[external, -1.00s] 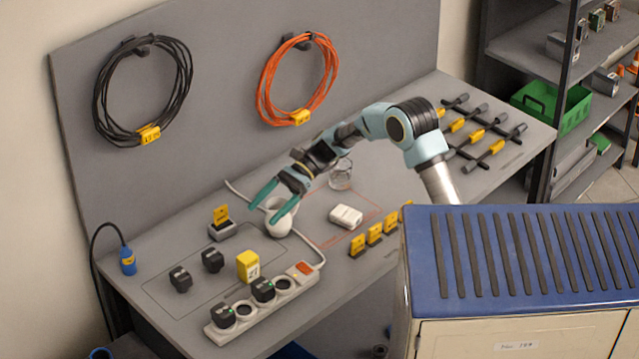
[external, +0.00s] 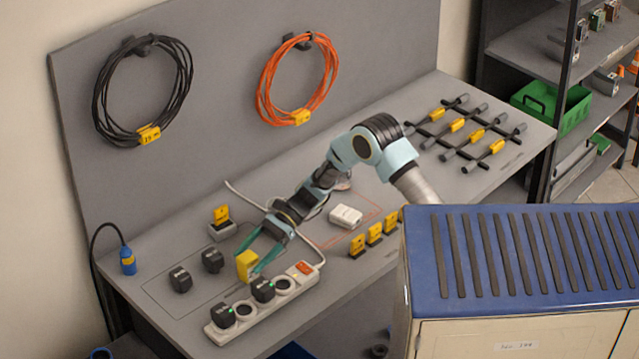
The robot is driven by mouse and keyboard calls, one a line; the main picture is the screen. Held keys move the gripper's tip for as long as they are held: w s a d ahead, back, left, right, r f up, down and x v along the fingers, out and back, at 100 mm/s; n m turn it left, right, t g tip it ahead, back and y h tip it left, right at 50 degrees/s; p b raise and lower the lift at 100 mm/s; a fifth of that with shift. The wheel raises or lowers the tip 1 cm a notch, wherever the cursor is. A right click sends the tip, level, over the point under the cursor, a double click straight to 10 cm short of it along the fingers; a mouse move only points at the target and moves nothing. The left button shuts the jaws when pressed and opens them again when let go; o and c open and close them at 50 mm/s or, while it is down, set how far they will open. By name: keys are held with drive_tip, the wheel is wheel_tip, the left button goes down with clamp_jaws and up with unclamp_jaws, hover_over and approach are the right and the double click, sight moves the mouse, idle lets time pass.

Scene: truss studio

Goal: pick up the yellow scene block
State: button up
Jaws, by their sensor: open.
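The yellow scene block (external: 245,264) stands on the grey workbench (external: 180,318), just behind the power strip. My gripper (external: 254,259) is low over the bench with its green fingers open. One finger shows on the left side of the block and the other on its right, so the block appears to be between them. I cannot tell whether either finger touches it. The fingers hide part of the block's edges.
The white power strip (external: 246,311) with black plugs lies just in front of the block. Black blocks (external: 212,260) stand to its left. A yellow tag in a grey holder (external: 222,224) is behind. A white box (external: 346,216) and several yellow tags (external: 375,233) are to the right.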

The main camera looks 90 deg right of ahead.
sight(241, 266)
drive_tip(key=p+x, duration=0.1)
drive_tip(key=x, duration=0.2)
drive_tip(key=shift+w+a+r+p, duration=0.25)
drive_tip(key=shift+w+a+p, duration=0.05)
drive_tip(key=shift+w+p, duration=0.05)
drive_tip(key=shift+w+a+f, duration=0.2)
drive_tip(key=shift+f, duration=0.05)
clamp_jaws()
